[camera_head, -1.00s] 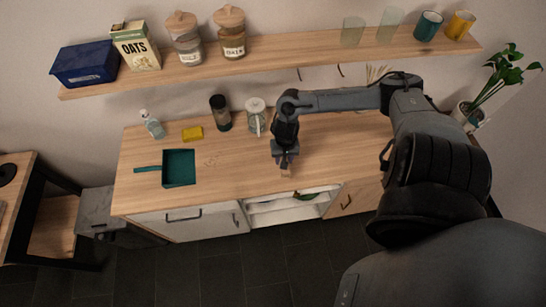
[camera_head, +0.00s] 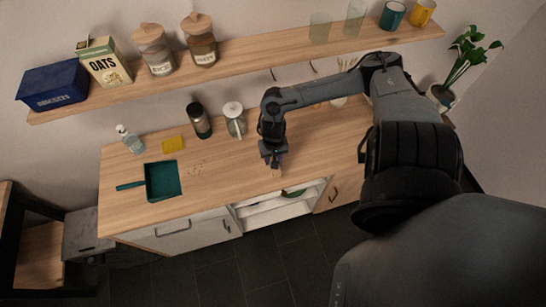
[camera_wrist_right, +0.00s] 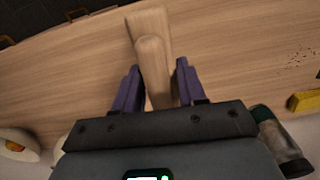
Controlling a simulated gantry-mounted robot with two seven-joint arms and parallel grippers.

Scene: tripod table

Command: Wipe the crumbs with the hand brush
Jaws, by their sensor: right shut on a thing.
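The wooden hand brush (camera_wrist_right: 152,60) is between the purple fingers of my right gripper (camera_wrist_right: 159,68), which is shut on it. In the head view my right gripper (camera_head: 275,160) points down near the counter's front edge, to the right of the crumbs, and mostly hides the brush. I cannot tell whether the brush touches the counter; its bristles do not show clearly. Dark crumbs (camera_wrist_right: 301,57) lie in a loose patch on the wood, and they show faintly in the head view (camera_head: 197,168). My left gripper is not in view.
A teal dustpan (camera_head: 163,181) lies left of the crumbs. A yellow sponge (camera_head: 173,144), spray bottle (camera_head: 131,141), dark tumbler (camera_head: 200,121) and glass pitcher (camera_head: 234,121) stand behind. A loaded shelf (camera_head: 240,60) hangs above. The counter between crumbs and gripper is clear.

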